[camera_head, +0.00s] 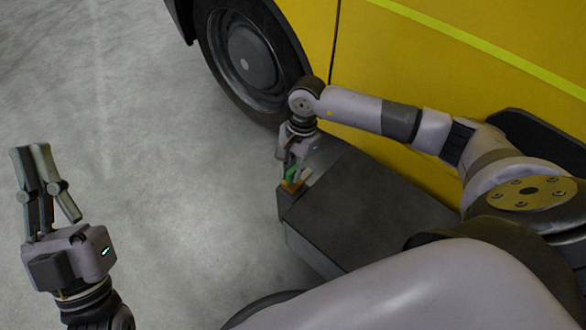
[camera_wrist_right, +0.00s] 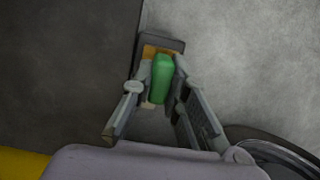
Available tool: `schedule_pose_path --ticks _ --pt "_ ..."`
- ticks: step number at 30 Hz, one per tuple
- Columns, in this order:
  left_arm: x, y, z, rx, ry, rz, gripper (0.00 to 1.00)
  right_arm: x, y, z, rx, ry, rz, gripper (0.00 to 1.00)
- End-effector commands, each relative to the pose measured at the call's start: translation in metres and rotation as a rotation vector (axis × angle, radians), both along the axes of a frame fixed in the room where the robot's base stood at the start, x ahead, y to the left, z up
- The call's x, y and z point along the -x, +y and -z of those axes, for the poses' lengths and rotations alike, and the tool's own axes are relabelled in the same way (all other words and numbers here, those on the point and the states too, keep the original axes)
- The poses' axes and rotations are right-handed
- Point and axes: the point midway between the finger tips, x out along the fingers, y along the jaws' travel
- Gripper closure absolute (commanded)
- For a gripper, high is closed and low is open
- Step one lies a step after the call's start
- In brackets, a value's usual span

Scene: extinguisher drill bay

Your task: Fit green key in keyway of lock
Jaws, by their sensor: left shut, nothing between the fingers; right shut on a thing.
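The green key (camera_head: 292,174) is between the fingers of my right gripper (camera_head: 289,166), which is shut on it. In the right wrist view the key (camera_wrist_right: 161,79) lies lengthwise between the fingertips of my right gripper (camera_wrist_right: 163,72). Its far end meets or overlaps an orange-brown part (camera_wrist_right: 150,51), probably the lock, at a dark block; the same part (camera_head: 292,187) shows below the key in the head view. I cannot tell whether the key is in a keyway; the opening is hidden. My left gripper (camera_head: 32,150) is shut and empty, far to the left above the floor.
A dark flat-topped box (camera_head: 350,205) stands under my right arm, with the orange part at its left corner. A yellow vehicle (camera_head: 440,60) with a black wheel (camera_head: 245,62) is behind it. The grey concrete floor (camera_head: 170,200) is clear between my grippers.

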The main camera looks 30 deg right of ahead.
Motion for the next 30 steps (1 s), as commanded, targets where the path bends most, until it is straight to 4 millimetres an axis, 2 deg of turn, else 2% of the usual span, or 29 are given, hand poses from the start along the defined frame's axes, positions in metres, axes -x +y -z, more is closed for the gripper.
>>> schedule_pose_path --ticks 30 --pt "0.016 0.003 -0.012 0.032 -0.104 0.005 1.0 0.0 0.0 0.006 0.0 0.0 0.0 1.0"
